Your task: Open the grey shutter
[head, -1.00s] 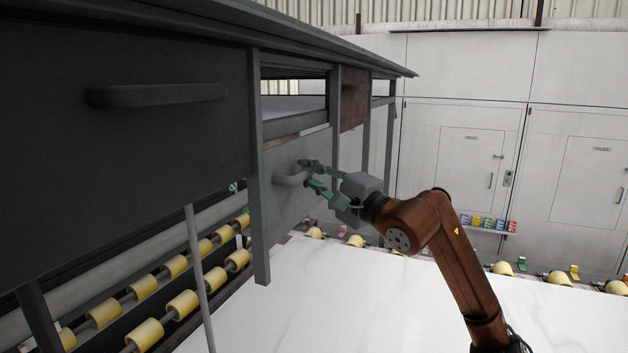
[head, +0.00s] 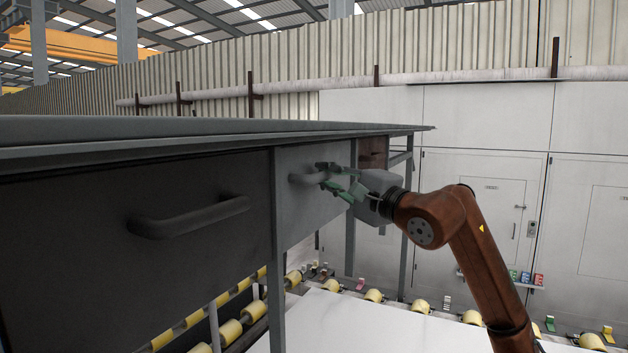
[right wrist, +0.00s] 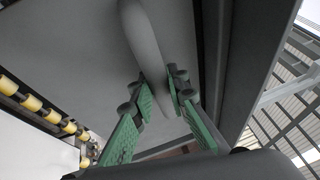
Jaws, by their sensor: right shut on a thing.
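The grey shutter (head: 306,212) is a flat panel between grey posts, right of a dark shutter in the head view. It sits high, close under the top slab, with open space below its lower edge. Its bar handle (head: 304,179) is on its front face. My right gripper (head: 331,181) is shut on this handle, with its green-padded fingers around it. In the right wrist view the fingers (right wrist: 155,88) lie on both sides of the handle (right wrist: 143,40). My left gripper is not in view.
The dark shutter (head: 90,255) with its own handle (head: 190,216) fills the left. A reddish-brown panel (head: 373,153) is farther along. Yellow rollers (head: 229,331) run below, beside a white slab (head: 370,328). White cabinets (head: 470,125) stand behind.

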